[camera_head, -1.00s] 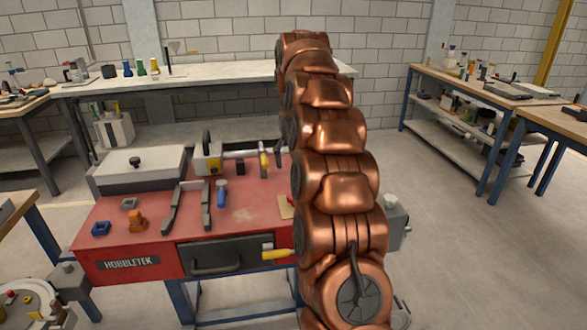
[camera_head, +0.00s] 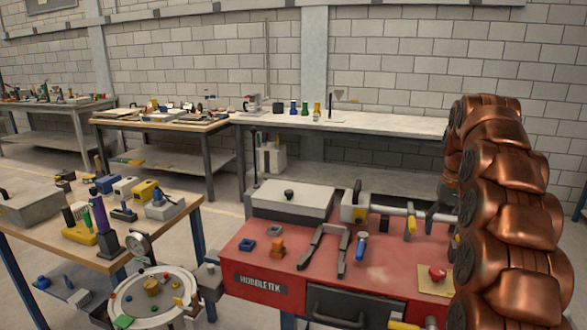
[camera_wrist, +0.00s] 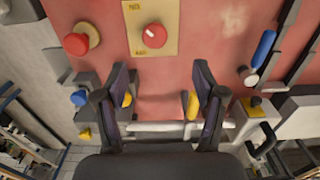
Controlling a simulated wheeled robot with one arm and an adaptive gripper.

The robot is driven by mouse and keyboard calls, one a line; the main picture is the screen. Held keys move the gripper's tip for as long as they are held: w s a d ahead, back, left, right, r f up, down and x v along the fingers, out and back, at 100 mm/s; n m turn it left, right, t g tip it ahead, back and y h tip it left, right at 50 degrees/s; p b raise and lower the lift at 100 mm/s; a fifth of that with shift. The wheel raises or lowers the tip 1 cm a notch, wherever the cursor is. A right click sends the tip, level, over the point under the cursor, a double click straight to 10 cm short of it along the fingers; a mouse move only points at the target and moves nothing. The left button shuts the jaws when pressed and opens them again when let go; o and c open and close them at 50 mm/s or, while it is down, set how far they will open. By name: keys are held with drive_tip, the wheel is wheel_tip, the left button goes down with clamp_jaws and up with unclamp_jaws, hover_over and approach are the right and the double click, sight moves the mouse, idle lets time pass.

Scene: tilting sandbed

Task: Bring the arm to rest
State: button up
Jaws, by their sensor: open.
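My copper-coloured arm (camera_head: 508,210) rises in stacked links at the right edge of the head view. My gripper (camera_wrist: 160,95) shows in the wrist view with its two dark fingers spread wide and nothing held between them. It hangs over the red bench (camera_wrist: 225,50), and a white bar (camera_wrist: 165,127) runs across below the fingertips in the picture. In the head view the red bench (camera_head: 385,275) stands in front of and beside my arm, which hides its right end.
A yellow plate with a red knob (camera_wrist: 152,35) and a red button (camera_wrist: 76,43) lie near my gripper. A wooden table with tools (camera_head: 165,215) and a round tray (camera_head: 150,308) stand left. A long pale bench (camera_head: 370,124) lines the wall. Floor shows between the tables.

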drive_tip(key=s+a+r+n+p, duration=0.3)
drive_tip(key=s+a+p, duration=0.1)
drive_tip(key=s+a, duration=1.1)
drive_tip(key=s+a+f+g+p, duration=0.1)
drive_tip(key=s+a+f+p, duration=0.1)
drive_tip(key=s, duration=0.9)
drive_tip(key=s+a+f+n+p, duration=0.1)
drive_tip(key=s+a+f, duration=0.3)
drive_tip(key=s, duration=0.8)
drive_tip(key=shift+a+f+n+g+p, duration=0.35)
drive_tip(key=shift+a+p, duration=0.2)
drive_tip(key=shift+a, duration=0.55)
drive_tip(key=shift+s, duration=0.1)
